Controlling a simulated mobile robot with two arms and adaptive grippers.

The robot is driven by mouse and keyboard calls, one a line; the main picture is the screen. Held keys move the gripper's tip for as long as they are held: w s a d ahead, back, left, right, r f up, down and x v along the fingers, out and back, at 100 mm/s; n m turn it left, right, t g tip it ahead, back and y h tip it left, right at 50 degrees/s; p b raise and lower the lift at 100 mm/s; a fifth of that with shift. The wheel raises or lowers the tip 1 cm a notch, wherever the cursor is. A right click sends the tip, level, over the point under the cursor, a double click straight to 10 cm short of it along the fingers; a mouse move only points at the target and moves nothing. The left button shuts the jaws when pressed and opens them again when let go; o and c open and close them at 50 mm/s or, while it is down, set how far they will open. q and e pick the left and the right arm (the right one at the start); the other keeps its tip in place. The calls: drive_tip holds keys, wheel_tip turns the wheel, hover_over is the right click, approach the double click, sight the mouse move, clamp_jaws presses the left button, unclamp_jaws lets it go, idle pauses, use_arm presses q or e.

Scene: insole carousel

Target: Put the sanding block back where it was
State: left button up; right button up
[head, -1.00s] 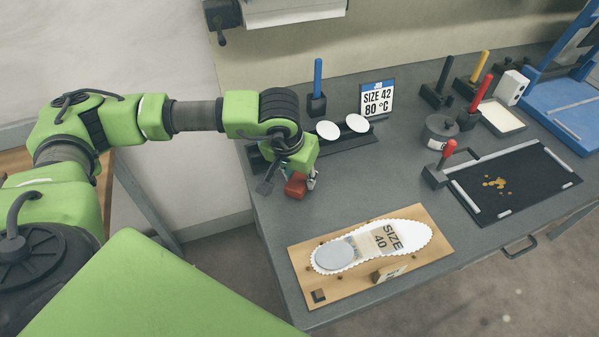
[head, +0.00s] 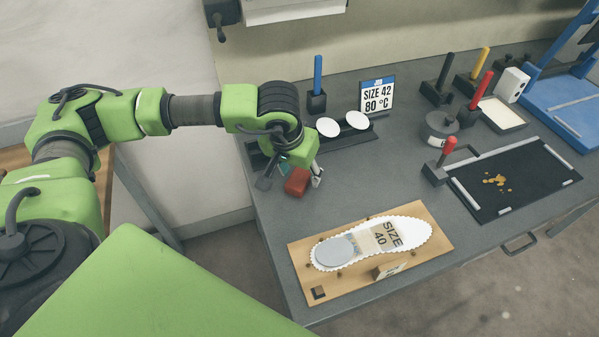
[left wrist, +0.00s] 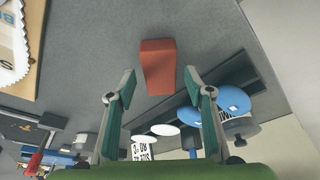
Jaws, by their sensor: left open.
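The sanding block, a small red-brown block (head: 297,182), is at the left part of the grey bench, near its left edge. In the left wrist view the block (left wrist: 158,66) shows over the grey top, between and just beyond the fingertips. My left gripper (head: 291,181) is open around it, one finger on each side. In the left wrist view gaps show between the block and both fingers of the gripper (left wrist: 160,76). I cannot tell whether the block's underside touches the bench. My right gripper is not in view.
A dark rack (head: 345,140) with white discs and a blue-handled tool (head: 317,85) stands just behind the gripper. A wooden board (head: 435,240) with a size 40 insole lies in front. A black mat (head: 520,180) is at right. Bare bench (head: 385,185) lies between.

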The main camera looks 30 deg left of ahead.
use_arm(q)
drive_tip(key=b+v, duration=0.1)
drive_tip(key=v, duration=1)
